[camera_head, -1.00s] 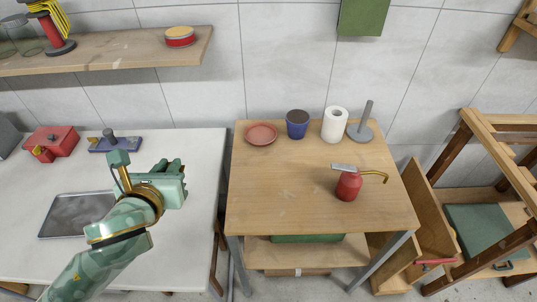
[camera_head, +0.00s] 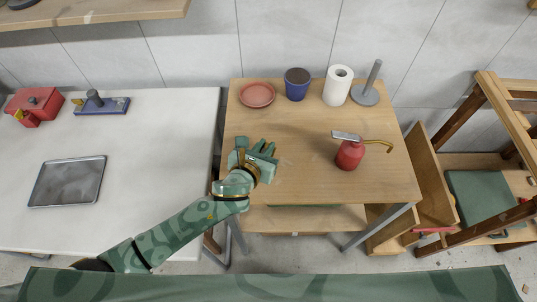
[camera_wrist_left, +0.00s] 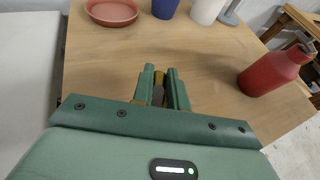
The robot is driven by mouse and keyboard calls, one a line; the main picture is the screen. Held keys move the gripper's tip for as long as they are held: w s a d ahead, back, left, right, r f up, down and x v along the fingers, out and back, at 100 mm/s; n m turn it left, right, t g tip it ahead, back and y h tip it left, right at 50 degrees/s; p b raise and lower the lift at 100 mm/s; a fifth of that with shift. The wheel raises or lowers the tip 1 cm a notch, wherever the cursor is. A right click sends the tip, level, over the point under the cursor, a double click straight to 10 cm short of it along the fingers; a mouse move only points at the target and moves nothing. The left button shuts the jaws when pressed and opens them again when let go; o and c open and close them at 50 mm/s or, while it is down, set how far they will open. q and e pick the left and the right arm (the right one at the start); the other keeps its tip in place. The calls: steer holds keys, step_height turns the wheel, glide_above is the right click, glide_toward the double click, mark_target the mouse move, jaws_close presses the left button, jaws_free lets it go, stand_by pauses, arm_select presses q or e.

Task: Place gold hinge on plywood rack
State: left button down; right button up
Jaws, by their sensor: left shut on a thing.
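The plywood rack (camera_head: 300,185) stands in the middle, with a light wooden top on grey metal legs and a lower shelf. My left gripper (camera_head: 264,149) is over the left part of its top, pointing away from me. In the left wrist view its fingers (camera_wrist_left: 163,85) are closed around a small dark and gold piece (camera_wrist_left: 158,92), which looks like the gold hinge. The fingers hide most of it, and I cannot tell whether it touches the top. My right gripper is not in view.
On the rack's top are a red plate (camera_head: 257,94), a blue cup (camera_head: 297,84), a paper roll (camera_head: 338,86), a grey stand (camera_head: 366,94) and a red oil can (camera_head: 350,154). The top's middle is clear. A white table (camera_head: 130,150) adjoins at left.

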arm_select(q)
steer(key=shift+w+d+f, duration=0.25)
steer(key=shift+w+f, duration=0.1)
steer(key=shift+f, duration=0.2)
step_height(320, 180, down, 4)
steer(key=b, duration=0.3)
steer(key=shift+w+d+r, duration=0.1)
steer(key=shift+w+d, duration=0.05)
steer(key=shift+r, duration=0.2)
steer(key=shift+f, duration=0.15)
steer(key=c, duration=1.4)
jaws_free()
steer(key=p+v, duration=0.4)
steer(key=v, duration=0.7)
steer(key=shift+s+a+r, duration=0.25)
steer(key=shift+s+r, duration=0.1)
steer(key=shift+s, duration=0.1)
